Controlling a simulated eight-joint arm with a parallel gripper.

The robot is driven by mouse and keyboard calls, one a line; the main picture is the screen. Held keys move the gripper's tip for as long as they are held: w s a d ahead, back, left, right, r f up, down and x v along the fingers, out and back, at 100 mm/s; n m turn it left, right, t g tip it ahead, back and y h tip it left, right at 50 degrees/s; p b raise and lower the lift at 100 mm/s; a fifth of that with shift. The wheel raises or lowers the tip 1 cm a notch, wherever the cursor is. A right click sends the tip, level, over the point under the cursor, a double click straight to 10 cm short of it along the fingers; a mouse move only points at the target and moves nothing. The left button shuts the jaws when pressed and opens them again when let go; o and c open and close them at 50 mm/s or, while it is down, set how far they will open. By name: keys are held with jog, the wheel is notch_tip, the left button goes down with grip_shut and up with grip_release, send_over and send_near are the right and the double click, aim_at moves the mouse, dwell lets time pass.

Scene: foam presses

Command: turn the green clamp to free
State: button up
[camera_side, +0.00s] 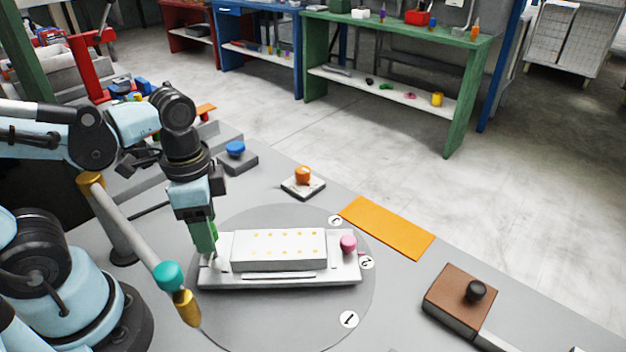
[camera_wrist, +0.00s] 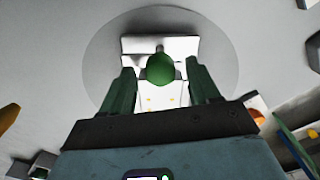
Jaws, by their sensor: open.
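The green clamp knob (camera_wrist: 160,69) is round and sits at one end of the white fixture, which also shows in the wrist view (camera_wrist: 133,45). My gripper (camera_wrist: 161,66) is open, with one green finger on each side of the knob and a gap on both sides. In the side view my gripper (camera_side: 208,250) points down at the left end of the white fixture (camera_side: 345,272). There its green fingers hide the knob, so I cannot tell its height against the fingertips. A white block (camera_side: 280,262) with rows of yellow dots lies on the fixture.
A pink knob (camera_side: 348,243) stands at the fixture's right end. The fixture rests on a round grey plate (camera_side: 300,318) with numbered marks. A grey lever (camera_side: 140,235) with teal and gold ends is left of my gripper. An orange mat (camera_side: 387,228) and brown block (camera_side: 455,300) lie right.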

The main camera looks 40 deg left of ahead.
jog(key=shift+r, duration=0.1)
notch_tip(320, 180, up, 12)
dwell(0.7)
jog(key=w+a+f+n+t, duration=0.2)
jog(key=w+f+n+t, duration=0.5)
jog(key=w, duration=0.1)
